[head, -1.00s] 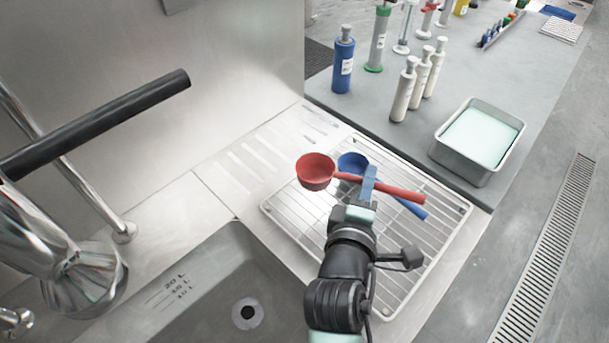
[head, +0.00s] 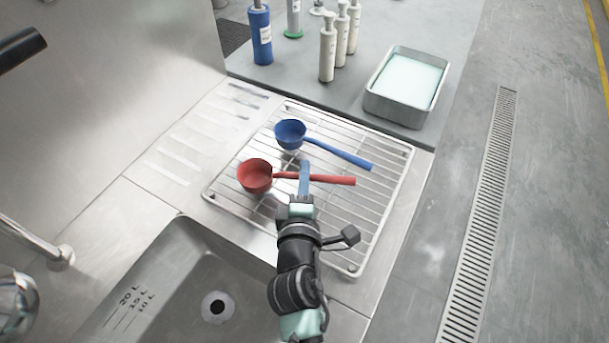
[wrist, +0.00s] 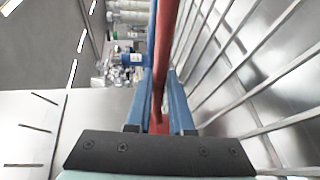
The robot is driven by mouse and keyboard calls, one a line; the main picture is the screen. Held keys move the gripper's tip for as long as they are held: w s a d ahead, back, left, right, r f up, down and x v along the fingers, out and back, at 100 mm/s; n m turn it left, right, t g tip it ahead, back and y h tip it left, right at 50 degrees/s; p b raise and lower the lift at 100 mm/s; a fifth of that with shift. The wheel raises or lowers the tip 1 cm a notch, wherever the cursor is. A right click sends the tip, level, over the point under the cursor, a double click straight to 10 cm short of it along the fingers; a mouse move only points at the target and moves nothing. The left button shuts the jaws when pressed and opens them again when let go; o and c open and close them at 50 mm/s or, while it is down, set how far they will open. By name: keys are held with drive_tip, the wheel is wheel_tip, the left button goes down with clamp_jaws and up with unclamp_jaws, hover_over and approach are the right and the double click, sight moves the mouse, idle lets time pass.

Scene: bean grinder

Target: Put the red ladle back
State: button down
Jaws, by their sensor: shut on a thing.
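The red ladle (head: 255,177) is at the near side of the wire rack (head: 398,206), its bowl to the left and its handle pointing right. My gripper (head: 304,172) has its blue fingers around the ladle's handle and is shut on it. In the wrist view the red handle (wrist: 165,60) runs between the two blue fingers (wrist: 159,100). The ladle is at or just above the rack's wires; I cannot tell whether it touches them. A blue ladle (head: 291,134) lies on the rack behind it.
The sink (head: 165,275) is at the near left of the rack. A metal tray with pale liquid (head: 408,82) and several bottles, including a blue one (head: 261,35), stand on the grey counter behind. Bare rack shows right of the ladles.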

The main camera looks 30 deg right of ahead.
drive_tip(key=shift+f, duration=0.15)
drive_tip(key=c, duration=0.8)
unclamp_jaws()
drive_tip(key=shift+s+a, duration=0.1)
drive_tip(key=shift+s, duration=0.05)
drive_tip(key=b+v, duration=0.1)
drive_tip(key=v, duration=0.9)
drive_tip(key=shift+s+a+r, duration=0.35)
drive_tip(key=shift+s+r, duration=0.1)
drive_tip(key=shift+s, duration=0.25)
